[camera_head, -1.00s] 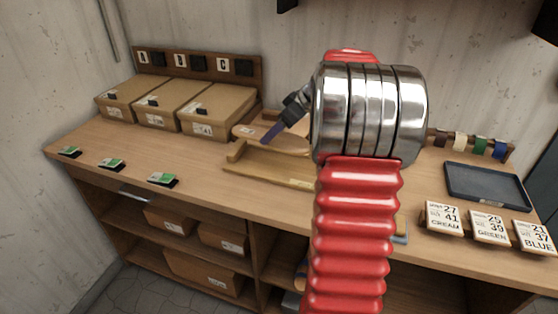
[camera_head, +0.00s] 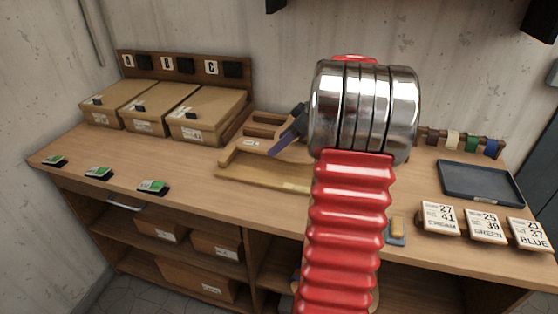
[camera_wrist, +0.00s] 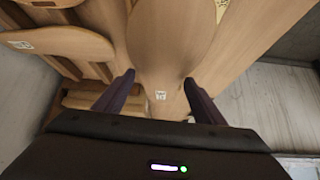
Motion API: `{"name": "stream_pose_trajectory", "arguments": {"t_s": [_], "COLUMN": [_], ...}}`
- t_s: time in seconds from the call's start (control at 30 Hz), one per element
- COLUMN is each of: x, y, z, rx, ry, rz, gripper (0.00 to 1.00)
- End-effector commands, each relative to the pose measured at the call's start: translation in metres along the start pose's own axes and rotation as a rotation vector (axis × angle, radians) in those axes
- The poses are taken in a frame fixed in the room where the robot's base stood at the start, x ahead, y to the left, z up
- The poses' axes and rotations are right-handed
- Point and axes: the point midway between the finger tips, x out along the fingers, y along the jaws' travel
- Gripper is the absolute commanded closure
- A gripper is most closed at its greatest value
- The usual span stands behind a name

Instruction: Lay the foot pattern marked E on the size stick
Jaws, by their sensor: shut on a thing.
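My gripper (camera_head: 274,150) is at the bench middle, its dark blue fingers pointing down and left. In the wrist view, the gripper (camera_wrist: 159,80) is shut on a flat wooden foot pattern (camera_wrist: 168,45) with a small white label. The label's letter is too small to read. The held pattern also seems to show in the head view (camera_head: 251,144), low behind the size stick's upright end. The size stick (camera_head: 255,174) is a long wooden bar lying on the bench. Whether pattern and stick touch, I cannot tell. My arm hides the stick's right end.
A slotted wooden rack (camera_head: 268,117) stands behind the stick. Another labelled pattern (camera_wrist: 55,42) shows in the wrist view. Cardboard boxes (camera_head: 205,112) stand at the left. A dark tray (camera_head: 480,182) and size cards (camera_head: 486,226) are at the right. Green-topped pads (camera_head: 153,187) lie along the front edge.

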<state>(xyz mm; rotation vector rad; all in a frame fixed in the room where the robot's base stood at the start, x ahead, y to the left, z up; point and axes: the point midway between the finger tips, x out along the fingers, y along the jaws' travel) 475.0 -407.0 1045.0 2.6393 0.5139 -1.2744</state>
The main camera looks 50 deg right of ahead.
Motion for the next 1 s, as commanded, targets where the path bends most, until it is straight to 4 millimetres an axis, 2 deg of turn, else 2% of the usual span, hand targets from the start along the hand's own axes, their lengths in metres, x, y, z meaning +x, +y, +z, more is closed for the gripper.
{"name": "stream_pose_trajectory", "arguments": {"t_s": [0.1,0.47,0.8,1.0], "x": [0.008,0.011,0.044,0.047], "y": [0.000,0.000,0.000,0.001], "z": [0.007,0.009,0.036,0.039], "rx": [0.002,0.002,0.003,0.003], "ry": [-0.001,0.000,0.000,0.000], "rz": [0.000,0.001,0.000,0.002], "gripper": [0.59,0.59,0.59,0.59]}}
